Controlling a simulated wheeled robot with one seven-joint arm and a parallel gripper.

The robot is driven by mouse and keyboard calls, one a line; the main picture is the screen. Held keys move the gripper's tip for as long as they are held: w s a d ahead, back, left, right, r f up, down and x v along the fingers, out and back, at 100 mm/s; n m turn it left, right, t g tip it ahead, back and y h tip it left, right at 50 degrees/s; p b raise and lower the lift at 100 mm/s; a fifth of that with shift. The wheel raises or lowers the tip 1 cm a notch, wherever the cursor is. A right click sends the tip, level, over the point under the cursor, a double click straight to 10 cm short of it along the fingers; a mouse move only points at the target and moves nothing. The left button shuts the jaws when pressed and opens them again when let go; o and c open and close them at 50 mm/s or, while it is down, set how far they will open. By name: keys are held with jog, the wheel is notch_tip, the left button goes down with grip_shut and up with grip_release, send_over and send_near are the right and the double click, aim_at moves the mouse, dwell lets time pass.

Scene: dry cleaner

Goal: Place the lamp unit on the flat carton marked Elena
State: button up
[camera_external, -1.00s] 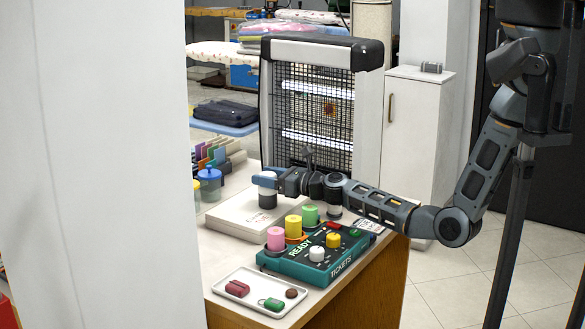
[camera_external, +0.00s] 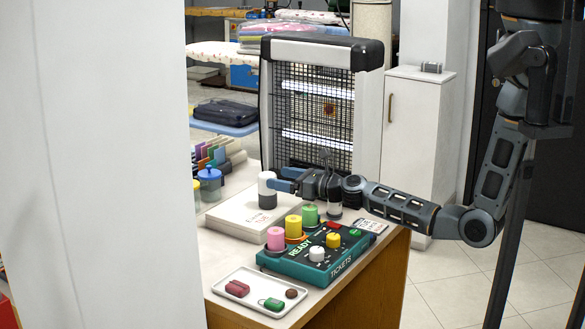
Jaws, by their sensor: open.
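The lamp unit, seemingly the small white cylinder with a dark base (camera_external: 267,190), stands upright on the flat white carton (camera_external: 246,217) on the counter. No other flat carton shows clearly.
A teal ticket box (camera_external: 313,256) with coloured knobs stands in front, beside pink, yellow and green cylinders (camera_external: 293,227). A white tray (camera_external: 260,292) lies at the counter's front. A tall mesh-fronted heater-like panel (camera_external: 318,100) rises behind my gripper. Blue-lidded jars (camera_external: 209,184) stand left.

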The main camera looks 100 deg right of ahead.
jog(key=p+v, duration=0.1)
jog(key=v, duration=0.6)
